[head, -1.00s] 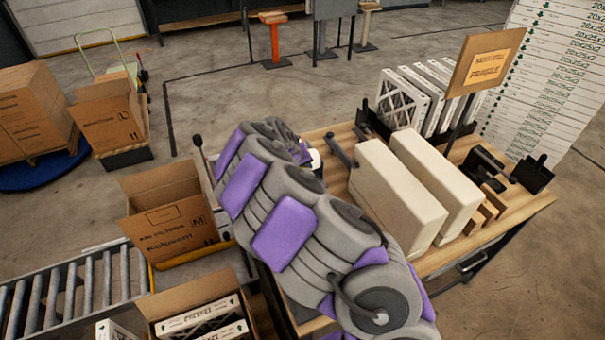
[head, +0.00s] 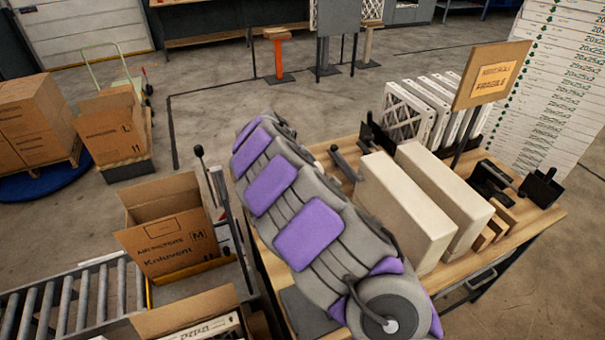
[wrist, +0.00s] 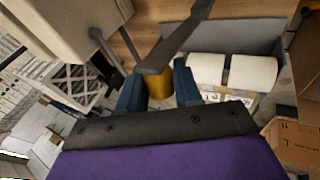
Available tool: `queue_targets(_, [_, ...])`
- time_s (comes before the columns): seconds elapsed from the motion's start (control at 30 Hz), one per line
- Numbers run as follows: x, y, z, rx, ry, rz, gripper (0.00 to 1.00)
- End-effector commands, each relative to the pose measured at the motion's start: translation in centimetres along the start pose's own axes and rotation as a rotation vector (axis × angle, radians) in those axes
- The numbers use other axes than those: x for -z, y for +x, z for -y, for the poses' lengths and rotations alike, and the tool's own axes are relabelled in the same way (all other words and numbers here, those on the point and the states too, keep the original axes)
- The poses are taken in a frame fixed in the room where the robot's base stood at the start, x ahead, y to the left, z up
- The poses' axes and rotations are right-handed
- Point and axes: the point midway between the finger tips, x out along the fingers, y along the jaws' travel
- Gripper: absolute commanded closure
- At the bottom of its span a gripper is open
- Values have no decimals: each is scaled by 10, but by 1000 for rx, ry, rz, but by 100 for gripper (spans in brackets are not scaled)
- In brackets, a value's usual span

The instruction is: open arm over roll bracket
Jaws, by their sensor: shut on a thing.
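In the wrist view a dark flat arm (wrist: 178,38) runs from the top edge down to between my blue fingers. A yellow grip (wrist: 160,88) shows between the fingers under its end. My gripper (wrist: 158,79) is shut on this yellow grip; how the grip joins the arm is partly hidden. To the right, two white rolls (wrist: 252,73) lie side by side in a grey open holder (wrist: 242,37), apart from my fingers. The head view does not show my gripper, as my own arm hides that area.
Two cream blocks (head: 398,210) stand on the wooden table (head: 525,225). A short dark bar (head: 345,164) lies beside them. White filters (head: 405,115) stand behind, near a fragile sign (head: 490,75). Open cartons (head: 170,245) and a roller conveyor (head: 75,300) are at left.

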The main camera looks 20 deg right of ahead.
Motion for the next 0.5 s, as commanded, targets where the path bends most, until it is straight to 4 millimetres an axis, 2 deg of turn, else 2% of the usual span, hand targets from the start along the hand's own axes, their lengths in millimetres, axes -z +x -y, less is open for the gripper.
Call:
queue_targets(0.03, [-1, 1, 1, 2, 0, 2, 100])
queue_targets(0.07, [-1, 1, 1, 2, 0, 2, 65])
queue_targets(0.1, [-1, 1, 1, 2, 0, 2, 61])
queue_targets(0.23, [-1, 0, 1, 1, 0, 1, 48])
queue_targets(0.5, [-2, -2, 0, 0, 0, -1, 47])
